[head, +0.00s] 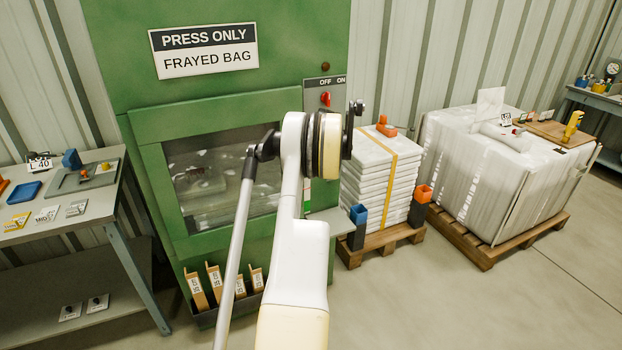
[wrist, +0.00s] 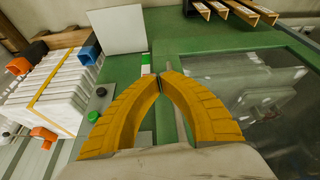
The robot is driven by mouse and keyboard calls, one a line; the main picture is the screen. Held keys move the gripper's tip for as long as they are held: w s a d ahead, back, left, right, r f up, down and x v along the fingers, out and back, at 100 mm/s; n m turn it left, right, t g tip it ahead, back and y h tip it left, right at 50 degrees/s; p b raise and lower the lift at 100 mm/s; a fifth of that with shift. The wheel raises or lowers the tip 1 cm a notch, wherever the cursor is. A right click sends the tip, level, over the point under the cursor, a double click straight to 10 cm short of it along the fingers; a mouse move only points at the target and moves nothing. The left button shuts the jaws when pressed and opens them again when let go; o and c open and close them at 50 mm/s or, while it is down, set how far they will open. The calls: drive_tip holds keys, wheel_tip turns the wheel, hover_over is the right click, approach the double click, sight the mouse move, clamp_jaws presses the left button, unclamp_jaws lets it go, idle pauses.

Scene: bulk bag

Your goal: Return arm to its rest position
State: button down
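My arm (head: 300,255) rises from the bottom middle of the head view and stands upright in front of the green press. Its pale links bend at a dark and cream joint (head: 322,145) level with the press window. My gripper is hidden in the head view. In the wrist view the two yellow fingers of my gripper (wrist: 161,77) meet at their tips, with nothing visible held between them. The fingers point across the green press front, apart from the stacked bags.
The green press (head: 165,120) with its window (head: 220,190) and red switch (head: 325,99) stands close ahead. A workbench (head: 110,205) is at left. Stacked white bags (head: 375,185) and a wrapped bulk bag (head: 470,165) sit on pallets at right. Floor at front right is clear.

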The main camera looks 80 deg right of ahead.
drive_tip(key=shift+s+p+v, duration=0.2)
drive_tip(key=shift+v, duration=0.75)
drive_tip(key=shift+s+p+v, duration=0.15)
drive_tip(key=shift+v, duration=0.8)
drive_tip(key=shift+f, duration=0.1)
